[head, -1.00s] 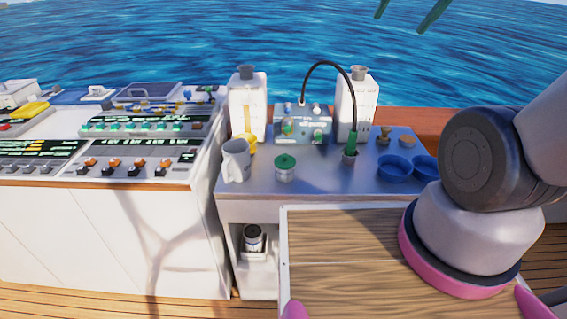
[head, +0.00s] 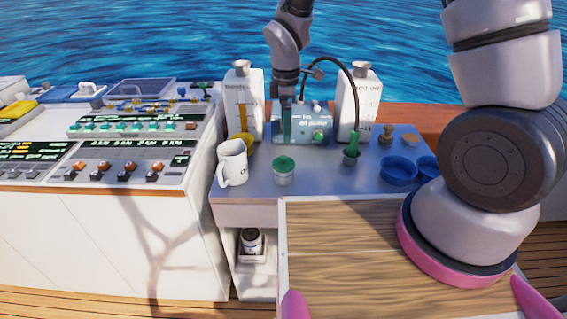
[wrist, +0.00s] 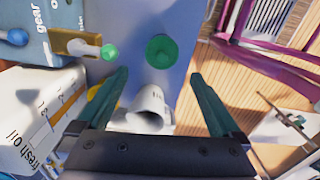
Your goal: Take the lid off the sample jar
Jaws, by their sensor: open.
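A small jar (head: 283,178) with a green knobbed lid (head: 283,163) stands upright on the metal counter (head: 320,180). The lid is on the jar. In the wrist view the round green lid (wrist: 161,51) shows from above, just beyond and between my fingertips, and it hides the jar body. My gripper (head: 287,135) is above the back of the counter, in front of the light blue box, pointing down. In the wrist view my gripper's green fingers (wrist: 160,75) are spread apart with nothing between them.
A white mug (head: 232,162) stands left of the jar. White jugs (head: 250,100) (head: 357,105) flank a light blue box (head: 315,125). A green-handled tool (head: 353,142) and blue bowls (head: 398,170) are at right. Another jar (head: 251,240) sits on the shelf below.

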